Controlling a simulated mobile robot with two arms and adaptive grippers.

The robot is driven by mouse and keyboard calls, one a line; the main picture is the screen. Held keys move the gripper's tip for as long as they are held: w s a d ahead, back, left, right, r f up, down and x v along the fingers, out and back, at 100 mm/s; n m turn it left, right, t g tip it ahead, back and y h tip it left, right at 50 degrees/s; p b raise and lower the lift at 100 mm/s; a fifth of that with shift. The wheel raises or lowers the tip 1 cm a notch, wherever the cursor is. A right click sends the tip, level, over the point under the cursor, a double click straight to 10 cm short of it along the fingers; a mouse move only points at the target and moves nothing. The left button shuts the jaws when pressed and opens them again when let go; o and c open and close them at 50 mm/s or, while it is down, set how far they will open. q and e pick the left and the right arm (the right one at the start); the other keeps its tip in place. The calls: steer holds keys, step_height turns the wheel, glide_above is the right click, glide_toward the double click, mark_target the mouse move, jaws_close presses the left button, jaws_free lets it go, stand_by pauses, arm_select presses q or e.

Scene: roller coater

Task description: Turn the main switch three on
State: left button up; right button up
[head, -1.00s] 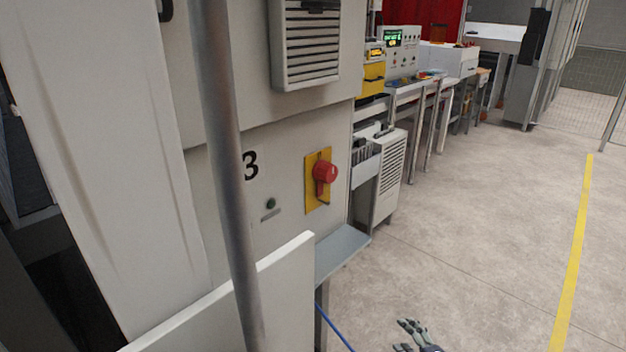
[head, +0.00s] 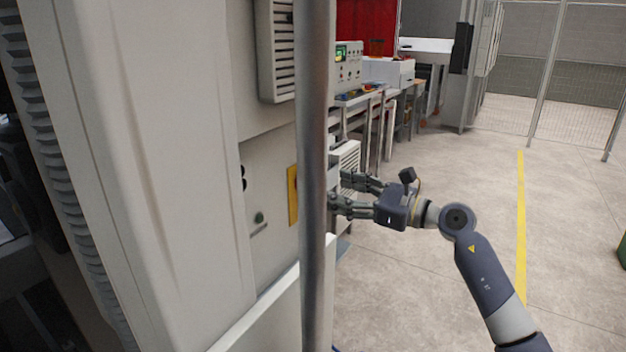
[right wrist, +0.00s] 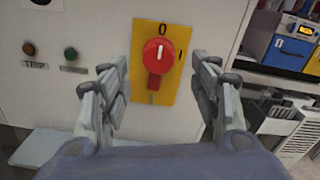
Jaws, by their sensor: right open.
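The main switch three is a red rotary knob (right wrist: 158,58) on a yellow plate (right wrist: 175,92), marked 0 at the top and I at the right. Its white mark points up toward the 0 and its grip hangs down. In the head view a grey pole hides the knob; only a strip of the yellow plate (head: 292,194) shows. My right gripper (head: 338,191) is open at the cabinet front. In the right wrist view its fingers (right wrist: 160,75) stand left and right of the knob, with gaps on both sides. My left gripper is not in view.
The grey pole (head: 314,150) stands upright before the cabinet (head: 275,150). A green button (right wrist: 70,53) and a dark red one (right wrist: 29,48) sit left of the switch. Workbenches (head: 376,97) run behind it.

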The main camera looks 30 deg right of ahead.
mark_target(315, 184)
steer(key=p+x, duration=0.2)
steer(key=x, duration=0.4)
steer(key=shift+a+r, duration=0.15)
steer(key=shift+r, duration=0.05)
steer(key=shift+w+a+f, duration=0.2)
steer(key=shift+w+a, duration=0.05)
steer(key=shift+w, duration=0.25)
steer(key=c, duration=1)
